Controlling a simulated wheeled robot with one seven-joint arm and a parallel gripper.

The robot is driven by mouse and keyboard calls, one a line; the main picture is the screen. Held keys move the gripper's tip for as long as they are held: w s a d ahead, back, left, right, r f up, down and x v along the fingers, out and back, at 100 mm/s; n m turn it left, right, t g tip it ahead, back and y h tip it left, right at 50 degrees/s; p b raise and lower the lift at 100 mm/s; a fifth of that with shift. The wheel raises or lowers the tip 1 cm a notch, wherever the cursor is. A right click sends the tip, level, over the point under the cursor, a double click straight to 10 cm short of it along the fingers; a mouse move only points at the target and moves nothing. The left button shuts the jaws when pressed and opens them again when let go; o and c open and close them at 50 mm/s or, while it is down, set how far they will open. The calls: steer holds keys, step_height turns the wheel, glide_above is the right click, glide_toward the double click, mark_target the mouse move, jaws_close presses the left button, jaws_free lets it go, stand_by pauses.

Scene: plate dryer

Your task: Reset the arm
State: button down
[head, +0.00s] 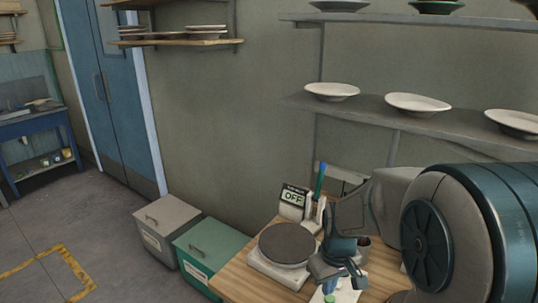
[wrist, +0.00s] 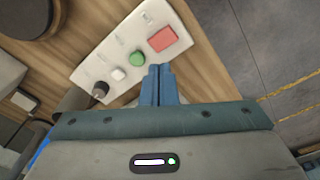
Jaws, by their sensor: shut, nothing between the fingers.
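My gripper (head: 357,274) hangs over the wooden table in the head view, at the lower middle. In the wrist view its two blue fingers (wrist: 157,72) are together, with nothing between them. The fingertips appear beside the lower edge of a white control panel (wrist: 130,55). The panel bears a red square button (wrist: 163,39), a green round button (wrist: 137,59), a small white button and a black knob (wrist: 100,90). In the head view my gripper and arm hide part of the panel. I cannot tell how far the fingers are above the table.
A dark round platter on a white base (head: 262,262) and a display reading OFF (head: 294,197) stand on the wooden table (head: 235,278). Plates (head: 418,103) sit on wall shelves above. A grey bin (head: 166,215) and a green bin (head: 208,245) stand left of the table. Floor farther left is clear.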

steer(key=s+r+m+t, duration=0.3)
steer(key=s+r+m, duration=0.1)
steer(key=s+r, duration=0.6)
steer(key=s, duration=0.2)
steer(key=shift+s+r, duration=0.3)
steer(key=shift+s, duration=0.1)
